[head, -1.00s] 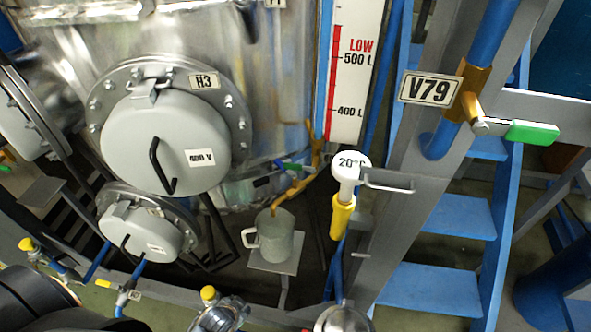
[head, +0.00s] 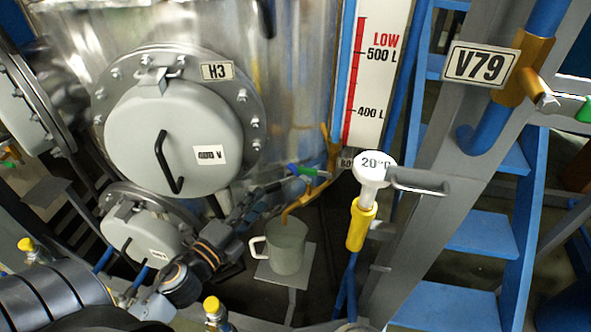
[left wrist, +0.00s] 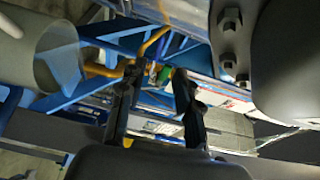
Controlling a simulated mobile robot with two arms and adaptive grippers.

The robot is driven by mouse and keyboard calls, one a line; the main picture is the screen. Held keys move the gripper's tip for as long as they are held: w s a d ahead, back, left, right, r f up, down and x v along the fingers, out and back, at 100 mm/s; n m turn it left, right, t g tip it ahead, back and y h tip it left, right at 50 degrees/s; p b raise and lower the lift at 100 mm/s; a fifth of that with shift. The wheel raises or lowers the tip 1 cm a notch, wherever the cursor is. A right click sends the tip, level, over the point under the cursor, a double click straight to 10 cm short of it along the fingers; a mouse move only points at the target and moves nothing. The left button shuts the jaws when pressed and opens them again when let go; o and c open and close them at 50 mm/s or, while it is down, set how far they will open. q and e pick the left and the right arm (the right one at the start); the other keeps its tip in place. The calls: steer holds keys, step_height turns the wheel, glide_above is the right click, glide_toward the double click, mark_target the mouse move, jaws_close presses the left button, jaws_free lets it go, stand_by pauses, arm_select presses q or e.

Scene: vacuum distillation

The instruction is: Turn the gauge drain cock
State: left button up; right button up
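The gauge drain cock is a brass pipe with a small green lever (head: 307,171) in the head view, at the foot of the gauge scale (head: 380,70). Its bent spout (head: 292,211) points down into a grey mug (head: 287,247). My left gripper (head: 281,188) reaches in from the lower left, its fingers close to the lever's left end. In the left wrist view the two fingers (left wrist: 155,82) are apart, with the green lever (left wrist: 165,73) beyond and between their tips. I see no contact. The spout (left wrist: 103,70) and mug (left wrist: 45,52) are left of the fingers there. My right gripper is not in view.
The grey H3 hatch (head: 165,135) and a smaller hatch (head: 140,235) are behind and left of my arm. The mug stands on a small plate (head: 305,272). A white 20°C thermometer (head: 374,170) and a grey post stand to the right.

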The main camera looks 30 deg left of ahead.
mark_target(292, 172)
arm_select(q)
steer(key=shift+m+h, duration=0.4)
steer(key=shift+m, duration=0.1)
steer(key=w+p, duration=0.1)
steer(key=w, duration=0.3)
steer(key=w+d+p, duration=0.1)
steer(key=w, duration=0.3)
steer(key=w+d+p, duration=0.1)
steer(key=w, duration=0.3)
steer(key=shift+w+d+r, duration=0.1)
steer(key=shift+w+r, duration=0.05)
steer(key=shift+w, duration=0.05)
steer(key=shift+w+d, duration=0.1)
steer(key=shift+w, duration=0.5)
steer(key=shift+c, duration=0.4)
jaws_close()
